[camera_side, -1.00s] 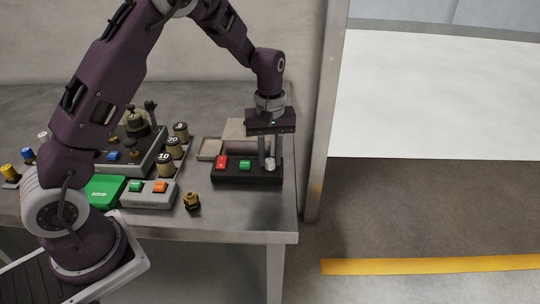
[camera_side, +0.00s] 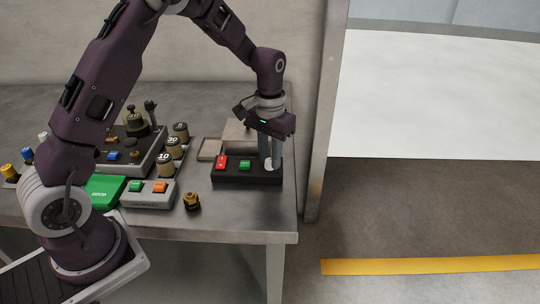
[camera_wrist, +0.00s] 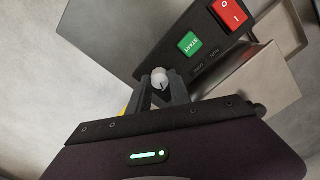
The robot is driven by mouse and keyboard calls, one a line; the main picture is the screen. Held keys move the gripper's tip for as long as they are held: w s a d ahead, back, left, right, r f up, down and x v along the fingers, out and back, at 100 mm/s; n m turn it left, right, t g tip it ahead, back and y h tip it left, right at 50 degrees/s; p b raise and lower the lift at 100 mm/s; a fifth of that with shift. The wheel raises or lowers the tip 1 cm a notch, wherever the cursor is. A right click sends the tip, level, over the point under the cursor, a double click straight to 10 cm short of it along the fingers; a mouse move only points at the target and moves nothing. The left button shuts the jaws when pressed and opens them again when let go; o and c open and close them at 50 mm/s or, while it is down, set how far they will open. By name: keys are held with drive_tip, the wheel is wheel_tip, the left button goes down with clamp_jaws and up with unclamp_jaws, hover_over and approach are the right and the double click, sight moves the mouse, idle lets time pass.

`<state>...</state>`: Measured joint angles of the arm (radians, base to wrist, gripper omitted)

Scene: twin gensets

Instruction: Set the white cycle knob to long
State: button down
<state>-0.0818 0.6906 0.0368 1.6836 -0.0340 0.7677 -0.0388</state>
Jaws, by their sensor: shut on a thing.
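The white cycle knob (camera_wrist: 160,78) sits at one end of the black control box (camera_wrist: 168,52), which also shows in the side view (camera_side: 232,179). A dark pointer line shows on the knob's top. My gripper (camera_wrist: 161,91) is shut on the knob, a finger on each side. In the side view my gripper (camera_side: 271,165) reaches down to the box's right end, and its fingers mostly hide the knob. A green START button (camera_wrist: 193,44) and a red rocker switch (camera_wrist: 229,13) are on the same box. I cannot read the knob's position marks.
Left of the box are a grey box with green and orange buttons (camera_side: 150,195), a brass fitting (camera_side: 192,201), a green case (camera_side: 103,190) and several numbered weights (camera_side: 167,163). A grey block (camera_side: 238,132) stands behind. The table edge is close on the right.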

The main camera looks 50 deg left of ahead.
sight(270, 160)
drive_tip(key=shift+m, duration=0.4)
drive_tip(key=c, duration=1.2)
unclamp_jaws()
wheel_tip(270, 160, up, 7)
drive_tip(key=shift+r, duration=0.1)
